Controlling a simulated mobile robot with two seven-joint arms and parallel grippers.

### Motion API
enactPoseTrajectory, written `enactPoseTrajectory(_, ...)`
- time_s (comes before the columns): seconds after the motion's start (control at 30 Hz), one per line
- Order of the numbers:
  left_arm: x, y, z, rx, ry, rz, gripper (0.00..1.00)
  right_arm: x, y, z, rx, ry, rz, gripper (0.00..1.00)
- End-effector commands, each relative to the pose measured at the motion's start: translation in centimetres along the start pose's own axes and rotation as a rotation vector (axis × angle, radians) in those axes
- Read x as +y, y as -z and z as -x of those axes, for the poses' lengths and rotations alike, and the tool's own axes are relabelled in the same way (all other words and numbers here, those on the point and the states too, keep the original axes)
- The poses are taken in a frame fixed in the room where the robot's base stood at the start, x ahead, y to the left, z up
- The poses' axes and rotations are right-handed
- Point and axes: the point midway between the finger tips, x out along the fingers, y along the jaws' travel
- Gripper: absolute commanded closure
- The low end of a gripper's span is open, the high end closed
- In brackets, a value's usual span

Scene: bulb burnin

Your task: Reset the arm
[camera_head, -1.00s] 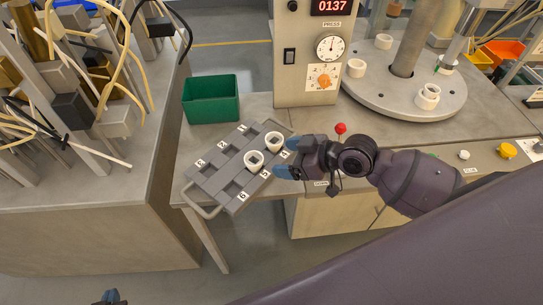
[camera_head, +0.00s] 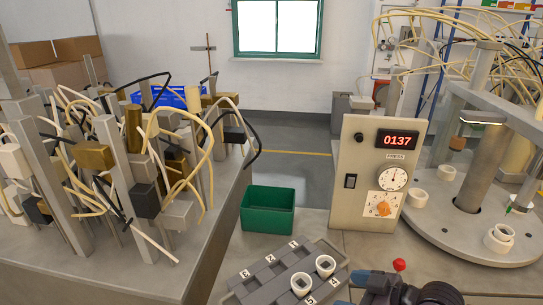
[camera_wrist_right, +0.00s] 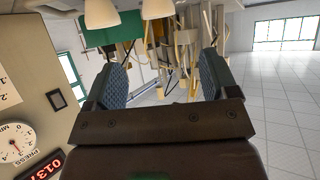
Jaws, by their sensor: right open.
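My right gripper (camera_head: 350,290) is at the bottom edge of the head view, its blue fingertips just right of the grey numbered tray (camera_head: 262,290). In the right wrist view my right gripper (camera_wrist_right: 162,78) is open, with its two blue pads wide apart and nothing between them. Two white cups stand in the tray, one farther back (camera_head: 326,263) and one nearer (camera_head: 301,284). Two cream cups also show at the top of the right wrist view (camera_wrist_right: 100,14). Most of my right arm is cut off below the head view. My left gripper is not in view.
A green bin (camera_head: 267,221) stands behind the tray. A control box (camera_head: 350,215) reading 0137 stands right of it. A round plate (camera_head: 460,240) with several white cups is at the right. A bench with cables and posts (camera_head: 140,262) fills the left.

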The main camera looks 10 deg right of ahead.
Motion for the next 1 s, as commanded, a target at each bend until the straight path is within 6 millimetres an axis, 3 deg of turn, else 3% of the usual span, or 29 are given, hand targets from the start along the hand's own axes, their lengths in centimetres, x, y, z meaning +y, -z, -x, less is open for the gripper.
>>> enactPoseTrajectory(0.23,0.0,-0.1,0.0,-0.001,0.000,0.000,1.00,-3.6,-2.8,0.4,-0.135,-0.067,-0.061,0.20)
enactPoseTrajectory(0.4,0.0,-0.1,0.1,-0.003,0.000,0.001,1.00,-5.2,-5.6,2.3,-0.294,-0.194,-0.160,0.20)
enactPoseTrajectory(0.63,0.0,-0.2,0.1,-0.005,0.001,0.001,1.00,-6.3,-8.8,5.7,-0.481,-0.359,-0.313,0.20)
enactPoseTrajectory(1.0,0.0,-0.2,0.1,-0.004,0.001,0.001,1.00,-7.9,-11.8,10.1,-0.668,-0.524,-0.503,0.20)
